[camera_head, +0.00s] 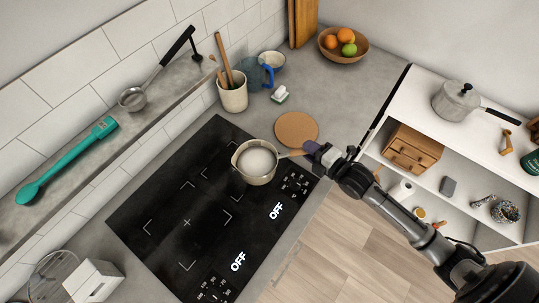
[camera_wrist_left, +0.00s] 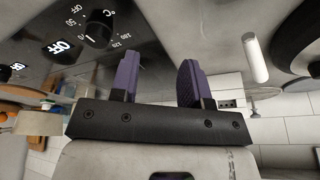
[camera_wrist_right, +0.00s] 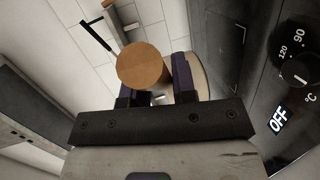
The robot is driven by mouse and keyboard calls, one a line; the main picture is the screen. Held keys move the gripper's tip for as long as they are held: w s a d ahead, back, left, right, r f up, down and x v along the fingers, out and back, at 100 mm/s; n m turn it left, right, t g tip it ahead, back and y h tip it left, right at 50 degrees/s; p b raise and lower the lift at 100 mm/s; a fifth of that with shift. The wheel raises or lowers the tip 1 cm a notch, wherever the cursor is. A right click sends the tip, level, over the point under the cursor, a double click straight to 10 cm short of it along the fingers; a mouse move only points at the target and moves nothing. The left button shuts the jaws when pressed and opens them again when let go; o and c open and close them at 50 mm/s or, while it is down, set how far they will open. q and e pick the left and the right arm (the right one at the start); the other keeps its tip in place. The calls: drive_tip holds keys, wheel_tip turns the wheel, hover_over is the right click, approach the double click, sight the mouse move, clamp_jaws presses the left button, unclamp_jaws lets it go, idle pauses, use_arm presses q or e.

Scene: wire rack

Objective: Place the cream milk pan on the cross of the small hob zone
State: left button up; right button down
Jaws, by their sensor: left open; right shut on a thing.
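The cream milk pan (camera_head: 255,163) with its pale wooden handle is over the upper right part of the black hob (camera_head: 160,200). It looks level, with a whitish inside. I cannot tell whether its base touches the glass. My right gripper (camera_head: 309,150) is shut on the handle, right of the pan. The handle's round end (camera_wrist_right: 143,66) shows between its fingers in the right wrist view. The small zone's cross is not visible; the pan may cover it. Another zone's cross (camera_head: 187,222) shows bare to the lower left. My left gripper (camera_wrist_left: 160,80) is open and empty, outside the head view.
A round cork mat (camera_head: 296,129) lies just beyond the pan. A utensil crock (camera_head: 233,92), a blue mug (camera_head: 253,74) and a fruit bowl (camera_head: 343,45) stand behind. A lidded pot (camera_head: 456,100) is on the white shelf at right. The hob's lower left is clear.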

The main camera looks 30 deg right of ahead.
drive_tip(key=shift+w+a+f, duration=0.9)
drive_tip(key=shift+w+f, duration=0.55)
drive_tip(key=shift+f, duration=0.15)
drive_tip(key=shift+w+a+f, duration=0.95)
drive_tip(key=shift+w+f, duration=0.5)
drive_tip(key=shift+f, duration=0.2)
drive_tip(key=shift+w+a+f, duration=0.9)
drive_tip(key=shift+w+f, duration=0.55)
drive_tip(key=shift+f, duration=0.3)
